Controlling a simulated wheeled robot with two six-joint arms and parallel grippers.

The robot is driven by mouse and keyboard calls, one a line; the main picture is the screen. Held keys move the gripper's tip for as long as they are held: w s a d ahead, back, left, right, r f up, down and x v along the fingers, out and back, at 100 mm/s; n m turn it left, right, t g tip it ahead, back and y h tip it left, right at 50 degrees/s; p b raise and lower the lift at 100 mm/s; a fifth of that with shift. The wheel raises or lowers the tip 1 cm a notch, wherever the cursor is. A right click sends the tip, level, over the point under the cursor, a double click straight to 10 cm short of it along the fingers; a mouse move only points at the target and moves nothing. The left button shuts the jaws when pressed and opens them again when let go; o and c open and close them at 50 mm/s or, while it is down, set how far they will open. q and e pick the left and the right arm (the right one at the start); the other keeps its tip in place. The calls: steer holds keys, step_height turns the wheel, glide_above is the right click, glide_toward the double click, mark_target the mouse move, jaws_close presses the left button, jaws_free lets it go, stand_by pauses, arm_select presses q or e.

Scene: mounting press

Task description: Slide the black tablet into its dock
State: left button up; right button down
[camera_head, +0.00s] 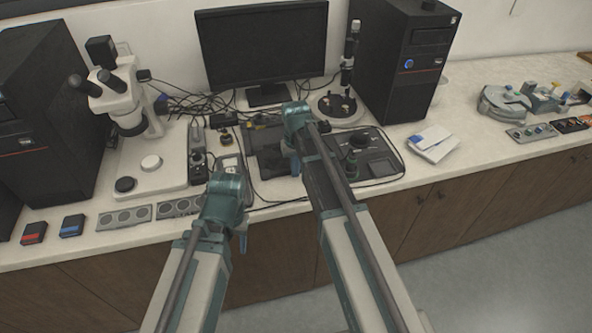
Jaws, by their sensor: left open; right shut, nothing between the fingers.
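A flat black object that looks like the tablet (268,160) lies on the bench below the monitor, partly hidden by my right arm. I cannot tell for sure which thing is the dock. My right gripper (295,164) is shut and empty, pointing down by the right edge of the flat black object. I cannot tell whether it touches it. My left gripper (243,242) is open and empty, hanging in front of the bench edge, nearer to me. Its fingers are small and mostly hidden by the wrist.
A black control unit with a knob (376,158) sits right of my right arm. A microscope (120,100) stands at the left, the monitor (262,45) behind, a computer tower (402,60) at the back right. Cables lie loose.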

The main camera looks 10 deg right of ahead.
steer(key=shift+w+a, duration=0.15)
steer(key=shift+w, duration=0.75)
steer(key=shift+w, duration=0.1)
steer(key=shift+w+a, duration=0.15)
steer(key=shift+w, duration=0.85)
steer(key=shift+w+a, duration=0.1)
steer(key=shift+w, duration=0.85)
steer(key=shift+s, duration=0.75)
steer(key=shift+w+d, duration=0.1)
steer(key=shift+d, duration=2.7)
steer(key=shift+w, duration=0.2)
